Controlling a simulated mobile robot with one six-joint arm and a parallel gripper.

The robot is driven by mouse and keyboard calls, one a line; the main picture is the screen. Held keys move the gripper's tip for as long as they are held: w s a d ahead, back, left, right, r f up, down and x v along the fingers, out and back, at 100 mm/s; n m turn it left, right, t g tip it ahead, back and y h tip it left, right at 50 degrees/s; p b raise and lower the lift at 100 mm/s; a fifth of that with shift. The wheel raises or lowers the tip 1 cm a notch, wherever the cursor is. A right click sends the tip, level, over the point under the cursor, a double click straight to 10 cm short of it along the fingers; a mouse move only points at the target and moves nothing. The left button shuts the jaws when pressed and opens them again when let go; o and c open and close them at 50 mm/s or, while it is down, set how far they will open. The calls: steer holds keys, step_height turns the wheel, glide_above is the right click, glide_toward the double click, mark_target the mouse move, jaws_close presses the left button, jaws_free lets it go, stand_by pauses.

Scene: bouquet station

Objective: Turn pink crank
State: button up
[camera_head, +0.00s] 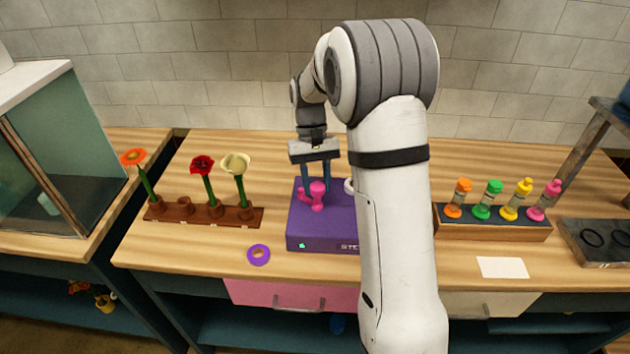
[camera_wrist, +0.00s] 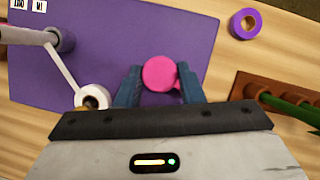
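The pink crank (camera_head: 317,196) stands on top of a purple box (camera_head: 322,236) on the wooden table. Its round pink knob (camera_wrist: 160,73) shows in the wrist view, with more pink behind it to the right. My gripper (camera_head: 316,184) reaches down over the crank from behind, its blue fingers apart. In the wrist view my gripper (camera_wrist: 158,75) has one finger on each side of the knob, close to it. I cannot tell whether either finger touches it. My arm hides the right part of the box.
A white crank part (camera_wrist: 92,97) is beside the left finger. A purple tape roll (camera_head: 259,255) lies left of the box. A brown flower rack (camera_head: 240,218) stands further left. A wooden bottle rack (camera_head: 493,231) and white card (camera_head: 502,267) are right of my arm.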

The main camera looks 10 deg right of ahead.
steer(key=o, duration=0.4)
steer(key=shift+w+r, duration=0.1)
steer(key=v, duration=0.7)
steer(key=shift+r+b, duration=0.3)
steer(key=shift+b, duration=0.1)
steer(key=shift+w, duration=0.15)
